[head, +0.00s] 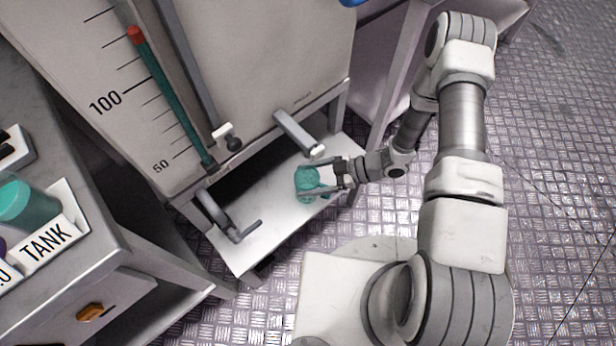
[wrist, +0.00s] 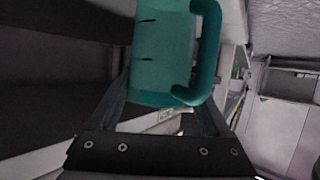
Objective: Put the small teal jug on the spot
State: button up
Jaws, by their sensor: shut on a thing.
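The small teal jug (head: 306,184) is at the right part of the low shelf in the head view. In the wrist view the jug (wrist: 163,55) fills the upper middle, its handle on the right. My gripper (head: 326,178) is shut on the jug, with one finger on each side of it. The light shelf (head: 256,226) lies under the tank. I cannot tell whether the jug touches the shelf or is held just above it. No marked spot can be made out clearly on the shelf.
A tap lever (head: 300,134) hangs over the shelf near my gripper, and another tap (head: 228,218) is at the shelf's left. The tank (head: 262,60) with a gauge stands behind. A counter with a tray labelled TANK (head: 46,243) is at left.

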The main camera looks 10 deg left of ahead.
jog(key=shift+f+b, duration=0.4)
jog(key=shift+f, duration=0.2)
dwell(0.4)
jog(key=o, duration=1.2)
jog(key=p+v, duration=0.4)
jog(key=v, duration=1.3)
jog(key=shift+d, duration=0.25)
